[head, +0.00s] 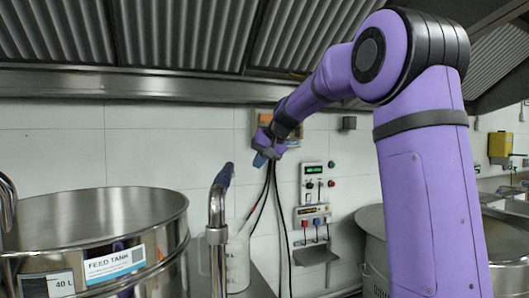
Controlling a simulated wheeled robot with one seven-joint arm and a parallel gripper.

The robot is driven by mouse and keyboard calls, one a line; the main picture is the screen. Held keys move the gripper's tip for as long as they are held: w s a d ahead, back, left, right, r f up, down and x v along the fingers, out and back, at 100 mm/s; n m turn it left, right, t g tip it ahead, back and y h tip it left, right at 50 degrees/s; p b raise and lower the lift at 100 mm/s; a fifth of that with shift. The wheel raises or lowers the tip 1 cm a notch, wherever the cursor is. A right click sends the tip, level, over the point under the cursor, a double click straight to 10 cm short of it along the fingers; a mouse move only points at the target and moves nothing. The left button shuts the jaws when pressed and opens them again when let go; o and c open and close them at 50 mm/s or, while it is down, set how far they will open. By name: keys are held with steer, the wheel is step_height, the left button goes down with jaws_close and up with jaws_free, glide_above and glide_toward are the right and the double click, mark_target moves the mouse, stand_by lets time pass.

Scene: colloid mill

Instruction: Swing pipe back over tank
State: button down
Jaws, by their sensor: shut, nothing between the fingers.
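A steel pipe (216,235) stands upright right of the steel feed tank (100,240), with a bent top and a blue end piece (224,174). The blue end is beside the tank, to the right of its rim and not over its opening. The tank is open-topped and labelled FEED TANK, 40 L. My gripper (262,155) is small in view, near the back wall, up and to the right of the blue end. It looks apart from the pipe. It is shut and empty. The pipe's lower part is cut off by the frame.
A second curved steel pipe (6,205) is at the left edge. A white jug (237,258) stands behind the upright pipe. Wall control boxes (313,213) with hanging cables are behind. Another steel vessel (372,222) is partly hidden by my arm. A metal hood (200,87) hangs above.

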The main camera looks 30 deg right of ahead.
steer(key=w+a+f, duration=0.2)
steer(key=w+a, duration=0.1)
steer(key=a, duration=0.1)
steer(key=shift+w+f, duration=0.2)
steer(key=shift+w, duration=0.15)
steer(key=shift+a, duration=0.2)
